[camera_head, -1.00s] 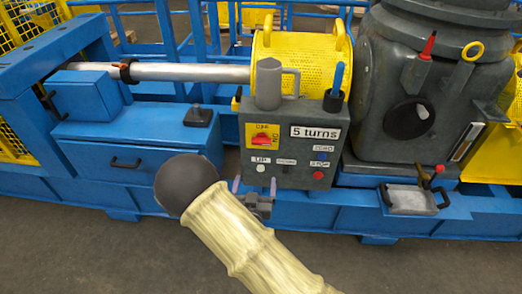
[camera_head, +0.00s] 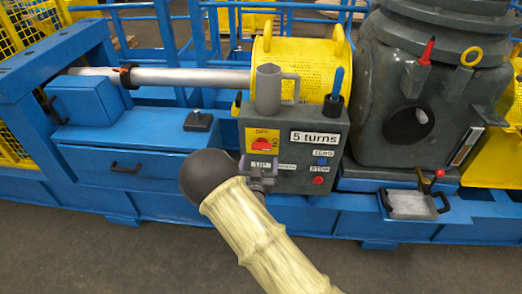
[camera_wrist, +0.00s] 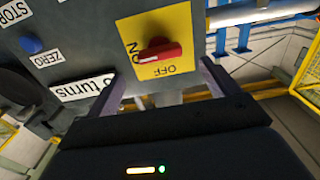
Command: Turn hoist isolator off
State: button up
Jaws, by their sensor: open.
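The hoist isolator is a red knob (camera_head: 262,145) on a yellow plate (camera_head: 250,134) marked OFF at the top and ON at the right, on the dark grey control box (camera_head: 330,150). In the wrist view the red knob (camera_wrist: 160,53) lies roughly level, in line with the ON mark rather than OFF. My gripper (camera_head: 261,158) is just below the knob in the head view. In the wrist view my gripper (camera_wrist: 168,78) is open, its two fingers apart on either side of the plate's lower part. Nothing is between them; contact with the box cannot be told.
The box also carries a "5 turns" sign (camera_head: 315,137), a blue ZERO button (camera_head: 322,161) and a red STOP button (camera_head: 318,181). A grey mug-like part (camera_head: 268,88) and a blue-handled tool (camera_head: 337,85) stand at its top. A dark machine housing (camera_head: 410,90) stands to the right.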

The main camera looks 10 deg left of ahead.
aim_at(261, 149)
jog(key=w, duration=0.6)
jog(key=shift+w, duration=0.35)
jog(key=shift+c, duration=0.2)
jog(key=c, duration=0.9)
